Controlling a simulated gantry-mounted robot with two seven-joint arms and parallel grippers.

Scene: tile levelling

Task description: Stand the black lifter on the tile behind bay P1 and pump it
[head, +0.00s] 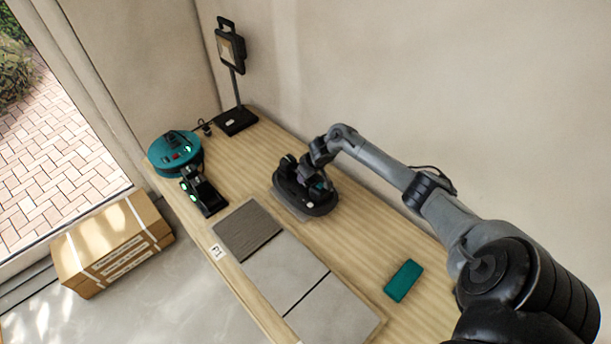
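The black lifter (291,193), an oval body with a handle on top, is at the middle of the wooden bench. A pale, thin tile edge (288,212) shows beneath its front side; the lifter hides most of it. My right gripper (318,184) reaches down from the right onto the lifter's top, at its handle. Its fingertips are dark against the lifter, so their opening is unclear. Bay P1 has a white label (216,251) at the bench's front edge, beside a dark grey tile (248,232). My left gripper is not in view.
Two light grey tiles (284,272) continue the row to the right. A teal block (403,281) lies to their right. A teal round device (174,152), a black device with green lights (204,196) and a screen on a stand (231,50) occupy the left end. A cardboard box (112,243) is on the floor.

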